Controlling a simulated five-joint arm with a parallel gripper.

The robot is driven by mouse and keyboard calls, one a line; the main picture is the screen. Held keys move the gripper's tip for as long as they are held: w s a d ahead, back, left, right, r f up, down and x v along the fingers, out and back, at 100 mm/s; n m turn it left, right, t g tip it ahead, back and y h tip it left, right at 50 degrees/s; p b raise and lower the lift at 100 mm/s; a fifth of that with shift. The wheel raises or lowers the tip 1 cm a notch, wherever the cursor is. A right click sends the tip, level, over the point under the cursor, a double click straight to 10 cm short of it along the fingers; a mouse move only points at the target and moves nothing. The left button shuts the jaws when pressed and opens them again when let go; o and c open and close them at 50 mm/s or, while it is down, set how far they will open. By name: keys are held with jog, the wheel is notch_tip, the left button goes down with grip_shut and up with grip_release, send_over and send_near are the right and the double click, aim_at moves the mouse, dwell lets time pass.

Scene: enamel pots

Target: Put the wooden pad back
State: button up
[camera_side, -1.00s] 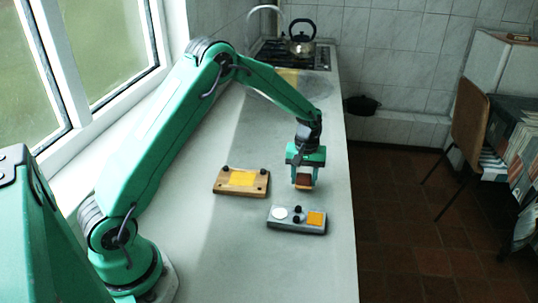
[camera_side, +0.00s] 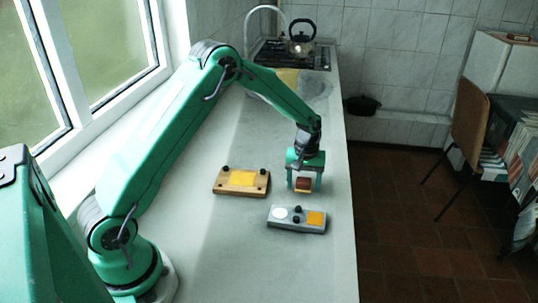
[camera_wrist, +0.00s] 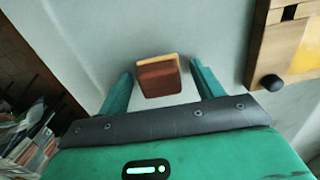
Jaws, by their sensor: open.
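A small reddish-brown block with a pale wooden edge (camera_wrist: 160,78), which looks like the wooden pad, is between my gripper's fingers. In the side view the pad (camera_side: 303,184) is low at the counter, beyond the grey board. My gripper (camera_side: 304,186) points down over it, one finger on each side. In the wrist view my gripper (camera_wrist: 160,70) is open, with a gap between the pad and each finger. The wooden board (camera_side: 228,187) with a yellow square lies to the left. The grey board (camera_side: 284,224) has a white disc and an orange-yellow square.
Both boards carry dark knobs. The wooden board also shows at the upper right of the wrist view (camera_wrist: 262,45). The counter (camera_side: 240,250) is clear around the boards, and its right edge drops to the tiled floor. A kettle (camera_side: 300,40) stands far back on the hob.

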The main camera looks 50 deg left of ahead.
aim_at(303, 181)
notch_tip(303, 181, up, 12)
jog(key=shift+r, duration=0.15)
dwell(0.7)
jog(key=shift+r, duration=0.1)
dwell(0.4)
jog(key=s+d+r+m+t, duration=0.3)
jog(key=s+r+m, duration=0.1)
jog(key=s+r, duration=0.9)
jog(key=s+d+m+t, duration=0.1)
jog(key=s+m, duration=0.1)
jog(key=s, duration=0.6)
jog(key=s+d+f+m+t, duration=0.1)
jog(key=s+m, duration=0.2)
jog(key=s, duration=0.5)
jog(key=shift+s+t, duration=0.3)
